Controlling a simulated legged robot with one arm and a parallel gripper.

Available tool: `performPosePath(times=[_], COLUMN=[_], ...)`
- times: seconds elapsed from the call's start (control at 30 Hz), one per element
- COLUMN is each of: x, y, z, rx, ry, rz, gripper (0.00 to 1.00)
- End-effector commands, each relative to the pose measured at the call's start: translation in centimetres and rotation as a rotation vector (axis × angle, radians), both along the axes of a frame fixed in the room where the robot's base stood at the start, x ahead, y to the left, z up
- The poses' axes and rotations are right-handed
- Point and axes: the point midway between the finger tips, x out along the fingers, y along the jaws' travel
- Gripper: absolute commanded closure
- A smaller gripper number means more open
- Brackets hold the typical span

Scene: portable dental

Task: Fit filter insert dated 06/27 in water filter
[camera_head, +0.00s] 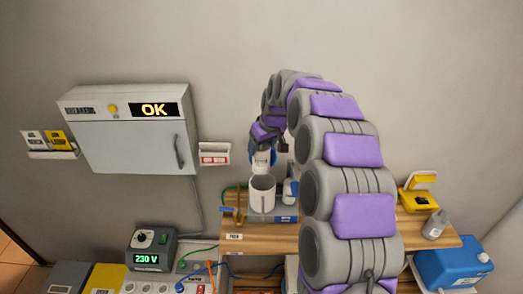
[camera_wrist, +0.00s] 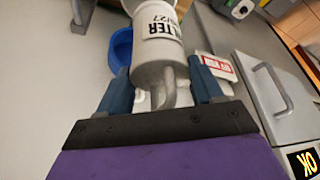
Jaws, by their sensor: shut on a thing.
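The filter insert is a white cylinder (camera_wrist: 157,45) with black print reading "FILTER" and a date ending in 27; the rest of the date is hard to read. My gripper (camera_wrist: 162,88) is shut on its narrow, loop-like end. In the head view the insert (camera_head: 262,160) hangs below my gripper (camera_head: 267,137), just above an open white cup-like housing (camera_head: 262,193), which appears to be the water filter. A gap between them cannot be judged clearly. A blue round part (camera_wrist: 121,47) shows beside the insert in the wrist view.
The housing stands on a wooden shelf (camera_head: 330,240). A wall cabinet (camera_head: 130,135) with an "OK" display and a small red-labelled box (camera_head: 214,154) are at left. A yellow device (camera_head: 418,198) and a bottle (camera_head: 436,228) stand at right. My arm hides the middle of the shelf.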

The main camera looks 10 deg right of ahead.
Motion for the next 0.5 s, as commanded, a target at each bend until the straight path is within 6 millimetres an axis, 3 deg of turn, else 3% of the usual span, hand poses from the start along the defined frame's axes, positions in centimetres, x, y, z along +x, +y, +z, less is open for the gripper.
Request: performPosePath(times=[0.17, 0.5], x=[0.0, 0.1], y=[0.0, 0.6], z=[-0.2, -3.1], rx=[0.001, -0.005], ry=[-0.001, 0.005], rz=[0.003, 0.003], gripper=[0.87, 0.87])
